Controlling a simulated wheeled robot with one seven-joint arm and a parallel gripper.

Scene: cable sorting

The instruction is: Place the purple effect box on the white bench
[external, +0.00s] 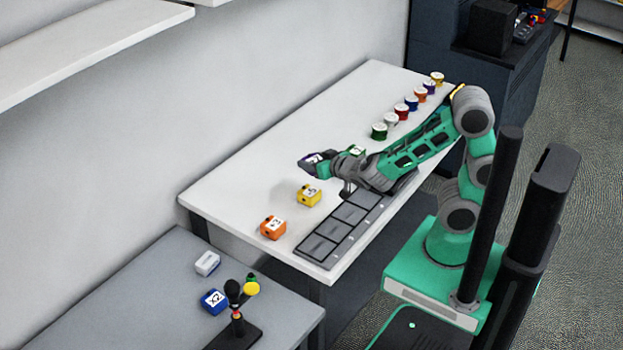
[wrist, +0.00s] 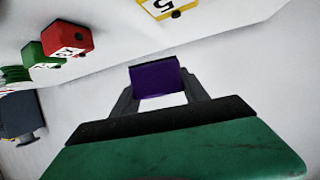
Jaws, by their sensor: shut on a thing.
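My gripper (external: 322,166) is shut on the purple effect box (external: 312,159), which looks dark and small in the external view. In the wrist view the purple box (wrist: 155,77) sits between the two fingers of my gripper (wrist: 160,92). The box appears to be held above the white bench (external: 240,185), towards its wall side. The exact gap between box and bench cannot be told.
A yellow box (external: 309,195) and an orange box (external: 272,227) stand nearby on the bench. A green box (external: 356,151) is beside my arm; a red box (wrist: 67,39) shows in the wrist view. A grey tray (external: 317,247) lies along the front edge. Several spools (external: 401,110) stand farther back.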

